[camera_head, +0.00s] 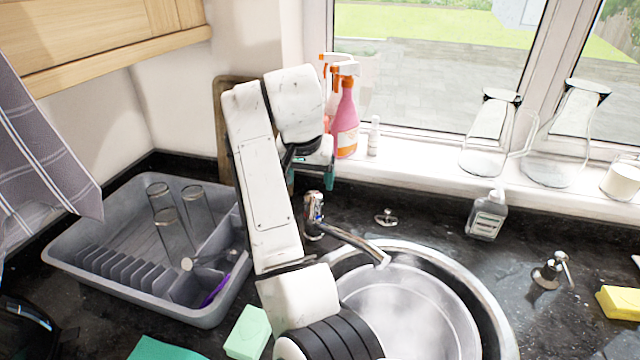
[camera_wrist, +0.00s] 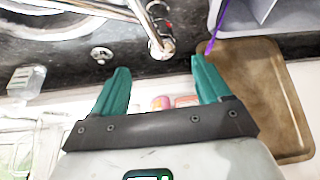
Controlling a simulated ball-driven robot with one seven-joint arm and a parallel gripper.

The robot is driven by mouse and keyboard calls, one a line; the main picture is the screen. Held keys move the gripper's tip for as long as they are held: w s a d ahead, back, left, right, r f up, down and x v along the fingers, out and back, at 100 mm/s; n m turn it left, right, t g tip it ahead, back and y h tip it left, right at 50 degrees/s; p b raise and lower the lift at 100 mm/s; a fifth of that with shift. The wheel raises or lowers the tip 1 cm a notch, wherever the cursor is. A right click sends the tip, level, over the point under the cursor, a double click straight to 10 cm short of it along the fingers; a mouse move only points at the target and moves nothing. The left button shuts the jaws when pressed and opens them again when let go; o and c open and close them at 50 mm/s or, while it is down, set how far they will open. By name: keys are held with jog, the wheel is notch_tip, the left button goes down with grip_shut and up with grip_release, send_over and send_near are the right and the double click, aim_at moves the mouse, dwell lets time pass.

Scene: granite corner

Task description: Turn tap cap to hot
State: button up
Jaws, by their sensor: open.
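The chrome tap (camera_head: 313,222) stands at the back left rim of the sink, its spout (camera_head: 360,242) reaching right over the basin. Its cap (camera_head: 314,200) shows small red and blue marks. In the wrist view the tap (camera_wrist: 160,42) is upper middle, beyond the fingertips, and the spout runs up and left. My gripper (camera_head: 311,180) is open and empty, behind and a little above the cap in the head view. Its two teal fingers also show in the wrist view (camera_wrist: 160,68), apart, with the tap in line with the gap. I see no contact. Which way the cap is turned is unclear.
A grey dish rack (camera_head: 85,262) with several glasses stands left. Spray bottles (camera_head: 346,120) and glass jugs (camera_head: 562,135) stand on the windowsill behind. A soap bottle (camera_head: 487,217) is right of the tap. A brown board (camera_wrist: 262,100) leans behind. Whitish haze hangs over the basin (camera_head: 410,310).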

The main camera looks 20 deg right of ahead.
aim_at(313, 197)
jog(key=shift+w+d, duration=0.1)
jog(key=shift+w, duration=0.2)
jog(key=shift+w+d+f, duration=0.1)
jog(key=shift+w+f, duration=0.05)
jog(key=shift+f, duration=0.1)
jog(key=p+x, duration=0.1)
jog(key=x, duration=0.9)
jog(key=shift+p, duration=0.3)
jog(key=shift+r, duration=0.1)
grip_shut()
